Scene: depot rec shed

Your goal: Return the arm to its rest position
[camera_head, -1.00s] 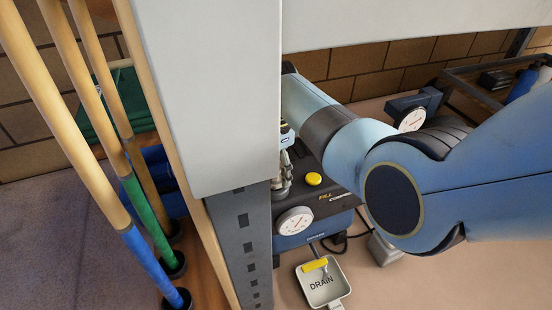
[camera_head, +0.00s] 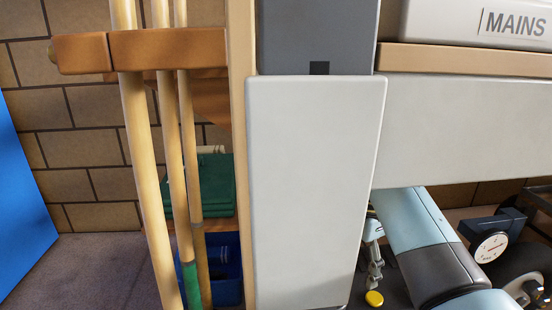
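My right arm (camera_head: 430,250) comes in from the lower right, with pale blue and dark grey links, and reaches behind the white panel's right edge. My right gripper (camera_head: 374,255) shows as a narrow strip of metal linkage beside that edge. It is partly hidden by the panel, and its fingers are too small to read. It hangs just above a yellow button (camera_head: 374,299) on the dark machine at the bottom of the picture. I see nothing held in it. My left gripper is not in view.
A white panel (camera_head: 315,190) and a white shelf beam (camera_head: 470,130) stand close to the arm. A MAINS box (camera_head: 480,22) sits on the shelf. Wooden poles (camera_head: 150,190) stand in a rack (camera_head: 165,49) at left. A gauge (camera_head: 490,247) is at lower right.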

